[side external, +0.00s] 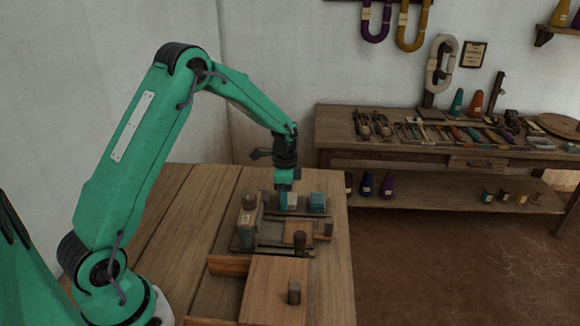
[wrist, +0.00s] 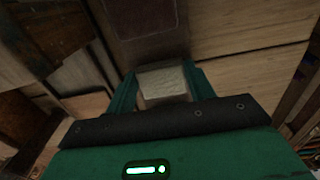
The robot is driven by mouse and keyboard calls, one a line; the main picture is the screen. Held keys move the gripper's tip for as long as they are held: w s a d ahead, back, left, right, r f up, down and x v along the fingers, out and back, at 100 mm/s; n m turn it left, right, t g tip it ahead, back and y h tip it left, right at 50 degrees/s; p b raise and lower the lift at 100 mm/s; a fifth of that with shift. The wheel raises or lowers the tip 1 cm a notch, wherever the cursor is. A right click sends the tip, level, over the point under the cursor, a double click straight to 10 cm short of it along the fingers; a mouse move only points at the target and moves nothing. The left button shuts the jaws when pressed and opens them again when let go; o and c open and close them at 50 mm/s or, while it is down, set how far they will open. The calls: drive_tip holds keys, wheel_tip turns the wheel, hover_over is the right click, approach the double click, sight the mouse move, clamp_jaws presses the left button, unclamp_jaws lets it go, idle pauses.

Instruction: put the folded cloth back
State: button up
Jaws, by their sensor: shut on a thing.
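My gripper (side external: 286,203) points straight down over the far end of the wooden table. In the wrist view, its two green fingers (wrist: 163,92) are shut on a pale, squarish folded cloth (wrist: 163,82). In the side view the cloth (side external: 293,199) shows as a small whitish patch beside the fingertips, partly hidden by them. I cannot tell whether its underside touches anything. A dark flat surface (wrist: 152,38) lies just beyond it in the wrist view.
A teal block (side external: 317,202) stands close right of my gripper, and a brown labelled container (side external: 248,212) close left. The table's left planks (side external: 180,215) are clear.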

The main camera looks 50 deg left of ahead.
drive_tip(key=shift+f, duration=0.2)
drive_tip(key=o, duration=1)
drive_tip(key=shift+r, duration=0.15)
wheel_tip(320, 180, up, 12)
drive_tip(key=shift+r, duration=0.1)
idle(0.5)
